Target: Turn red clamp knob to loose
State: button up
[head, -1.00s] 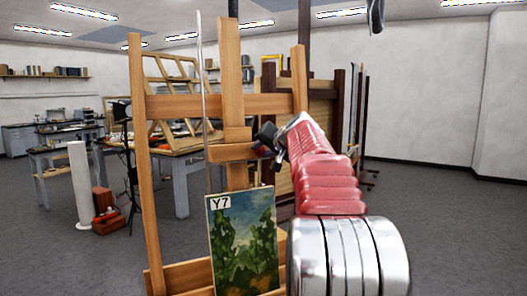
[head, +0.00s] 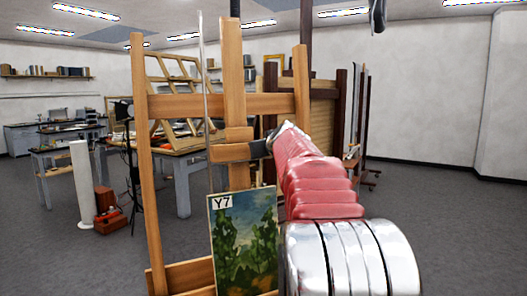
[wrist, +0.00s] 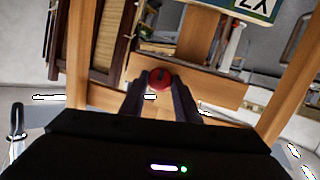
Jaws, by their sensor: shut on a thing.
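The red clamp knob (wrist: 160,83) sits between the two dark fingers of my gripper (wrist: 159,75) in the wrist view, with a finger on each side. The gripper is shut on it. In the head view my gripper (head: 259,149) is at the right end of the wooden clamp block (head: 230,152) on the easel (head: 236,70). The knob is hidden there behind the gripper. Its turn position cannot be read.
A painting labelled Y7 (head: 243,243) stands on the easel just below the clamp block. Easel uprights (head: 145,170) flank the working area. A dark wooden frame rack (head: 325,115) stands behind. Open floor (head: 440,230) lies to the right.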

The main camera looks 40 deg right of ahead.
jog(key=shift+r+n, duration=0.1)
jog(key=shift+n, duration=0.2)
jog(key=o, duration=1)
jog(key=v, duration=1.3)
jog(key=shift+s+a, duration=0.25)
jog(key=shift+s, duration=0.05)
